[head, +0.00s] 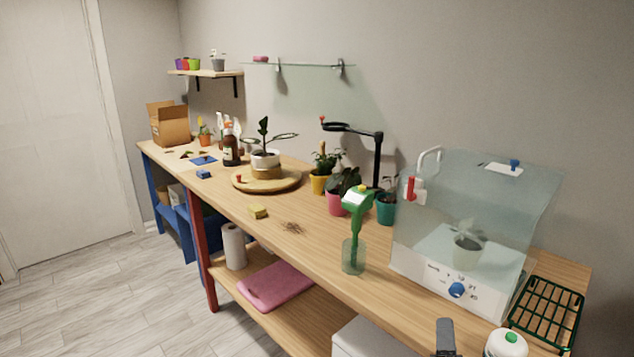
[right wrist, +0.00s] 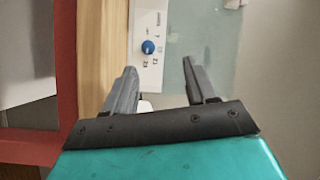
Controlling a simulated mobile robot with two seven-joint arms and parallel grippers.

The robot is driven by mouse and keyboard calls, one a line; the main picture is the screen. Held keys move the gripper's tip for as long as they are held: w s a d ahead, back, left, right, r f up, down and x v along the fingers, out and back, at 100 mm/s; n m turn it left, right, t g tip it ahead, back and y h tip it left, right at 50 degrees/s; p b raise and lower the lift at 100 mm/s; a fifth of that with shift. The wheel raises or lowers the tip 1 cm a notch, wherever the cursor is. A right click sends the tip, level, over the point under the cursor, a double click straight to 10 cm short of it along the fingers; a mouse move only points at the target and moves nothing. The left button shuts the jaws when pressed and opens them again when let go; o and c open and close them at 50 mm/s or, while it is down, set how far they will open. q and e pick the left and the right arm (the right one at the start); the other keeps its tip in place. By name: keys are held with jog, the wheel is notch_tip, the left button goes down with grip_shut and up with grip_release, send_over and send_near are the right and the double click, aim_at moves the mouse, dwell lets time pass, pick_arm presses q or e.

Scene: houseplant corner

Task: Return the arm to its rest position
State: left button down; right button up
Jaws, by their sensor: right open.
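My right gripper (right wrist: 160,84) shows in the right wrist view with its two grey fingers spread apart and nothing held between them. In the head view, a dark grey part of my right gripper (head: 446,336) shows at the bottom edge, in front of the wooden bench (head: 375,290). The rest of the right arm is below the head picture. The white box with the clear cover and blue knob (head: 456,289) is beyond it, and its panel also shows past the fingers in the right wrist view (right wrist: 150,62). My left gripper is not in view.
A white round thing with a green top (head: 506,343) and a green wire rack (head: 547,313) are close on the right. A green tool stands in a clear holder (head: 353,256). Potted plants (head: 337,201) line the back. The bench's middle front is mostly clear.

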jog(key=s+a+f+n+g+y, duration=0.3)
jog(key=s+f+n, duration=0.4)
jog(key=n, duration=0.3)
jog(key=s+a+f+n+g+y, duration=0.3)
jog(key=s+f+n+y, duration=0.2)
jog(key=s+f+n, duration=0.2)
jog(key=s+n, duration=0.2)
jog(key=n, duration=0.2)
jog(key=shift+s+a+f+g, duration=0.3)
jog(key=shift+s+a+f, duration=0.05)
jog(key=shift+a, duration=0.05)
